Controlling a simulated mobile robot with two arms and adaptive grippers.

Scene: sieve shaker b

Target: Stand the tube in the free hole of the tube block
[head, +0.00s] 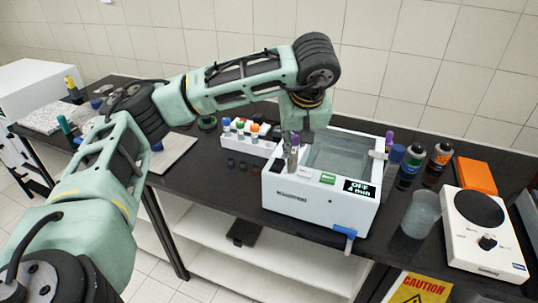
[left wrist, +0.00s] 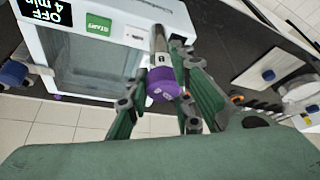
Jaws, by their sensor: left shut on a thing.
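My left gripper (head: 291,155) is shut on a tube (left wrist: 159,45) with a purple cap (left wrist: 162,86) and a label marked B. In the left wrist view the gripper (left wrist: 162,65) has its fingers on both sides of the tube near the cap. In the head view the held tube is small and partly hidden by the gripper, in front of the white bath. The tube block (head: 262,149) is white and stands left of the gripper, apart from it. My right gripper is out of view.
The white bath (head: 318,208) with an "OFF 4 min" display stands just right of the block. A pale mat (head: 176,157) lies left of the block.

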